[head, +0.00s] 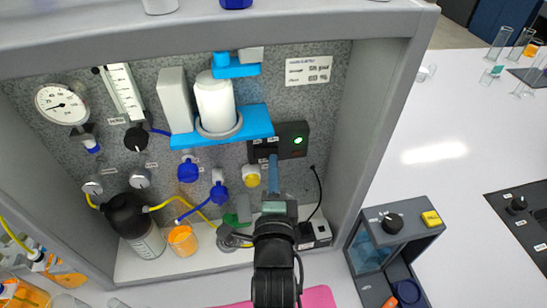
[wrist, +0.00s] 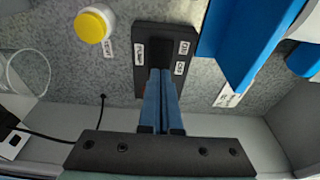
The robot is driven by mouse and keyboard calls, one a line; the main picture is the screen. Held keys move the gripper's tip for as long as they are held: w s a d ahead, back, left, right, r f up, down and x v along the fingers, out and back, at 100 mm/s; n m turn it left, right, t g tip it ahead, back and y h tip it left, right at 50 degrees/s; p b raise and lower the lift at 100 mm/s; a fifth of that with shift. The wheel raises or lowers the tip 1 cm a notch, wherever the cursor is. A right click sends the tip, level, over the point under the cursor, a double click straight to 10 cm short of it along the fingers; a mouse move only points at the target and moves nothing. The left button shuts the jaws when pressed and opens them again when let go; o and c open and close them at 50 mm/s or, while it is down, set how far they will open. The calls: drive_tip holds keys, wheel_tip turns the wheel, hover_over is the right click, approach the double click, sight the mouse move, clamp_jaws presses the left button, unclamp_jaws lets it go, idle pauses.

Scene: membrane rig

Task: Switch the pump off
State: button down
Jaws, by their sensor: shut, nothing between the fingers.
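The dark switch box (head: 293,134) is on the speckled back panel of the cabinet, with a green lamp (head: 298,141) lit on its right part. In the wrist view the box (wrist: 150,32) bears small white labels and a black switch part (wrist: 160,52). My gripper (head: 273,160) points up at the box's left part, its blue fingers shut together and empty. In the wrist view the fingertips (wrist: 160,72) are right at the black switch part and cover some of it. I cannot tell if they touch it.
A blue bracket (head: 255,122) holding a white filter housing (head: 215,98) is just left of the box. A yellow knob (head: 251,176) is close below left. A black cable (head: 318,185) hangs at right. A dark bottle (head: 130,215) and orange beaker (head: 183,240) stand on the cabinet floor.

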drive_tip(key=shift+w, duration=0.45)
